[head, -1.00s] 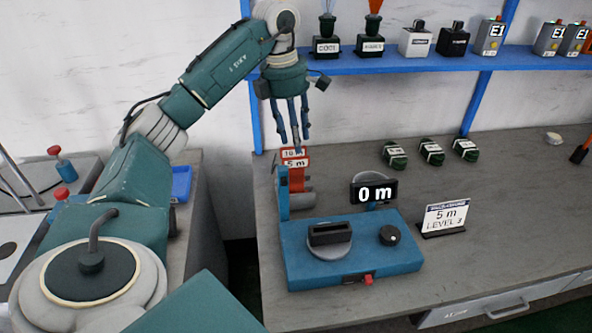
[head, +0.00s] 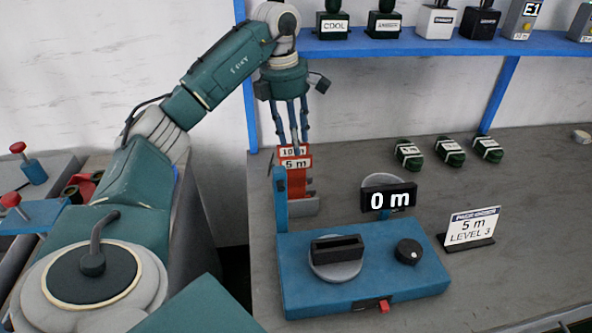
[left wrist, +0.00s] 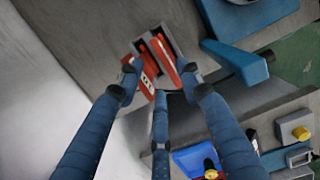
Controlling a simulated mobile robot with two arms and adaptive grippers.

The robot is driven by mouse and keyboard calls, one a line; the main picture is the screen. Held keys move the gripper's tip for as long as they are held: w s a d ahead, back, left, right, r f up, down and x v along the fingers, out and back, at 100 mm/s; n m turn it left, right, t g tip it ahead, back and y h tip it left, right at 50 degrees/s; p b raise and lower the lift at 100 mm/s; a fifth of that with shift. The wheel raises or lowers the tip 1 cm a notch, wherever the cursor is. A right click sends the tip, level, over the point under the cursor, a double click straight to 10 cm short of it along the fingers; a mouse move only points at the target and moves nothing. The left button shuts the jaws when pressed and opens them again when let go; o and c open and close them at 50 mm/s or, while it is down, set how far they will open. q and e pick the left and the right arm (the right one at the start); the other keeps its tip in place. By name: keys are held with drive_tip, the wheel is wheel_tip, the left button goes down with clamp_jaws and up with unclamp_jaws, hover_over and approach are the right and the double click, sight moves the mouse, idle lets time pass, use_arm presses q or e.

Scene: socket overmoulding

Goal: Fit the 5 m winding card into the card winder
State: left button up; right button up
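Two red winding cards stand in a grey holder (head: 305,207) behind the left end of the card winder. The front card, labelled 5 m (head: 296,164), stands before the card labelled 10 m (head: 293,152). My left gripper (head: 294,144) points down just above the cards. In the left wrist view its fingers are spread on either side of the red cards (left wrist: 167,58), with no clear grip on them. My right gripper is not in view.
Several green blocks (head: 450,151) lie at the back of the bench. A blue shelf (head: 420,45) with connectors hangs above. A blue post (head: 280,198) rises beside the holder.

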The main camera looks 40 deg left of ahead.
use_arm(q)
hover_over(298, 176)
drive_tip(key=a, duration=0.1)
wheel_tip(298, 176, down, 6)
drive_tip(key=f, duration=0.4)
drive_tip(key=shift+w+d+f+p, duration=0.2)
drive_tip(key=shift+w+f+p, duration=0.05)
drive_tip(key=shift+p, duration=0.15)
drive_tip(key=shift+w+f, duration=0.1)
drive_tip(key=shift+f, duration=0.55)
drive_tip(key=shift+f, duration=0.2)
drive_tip(key=shift+c, duration=0.5)
clamp_jaws()
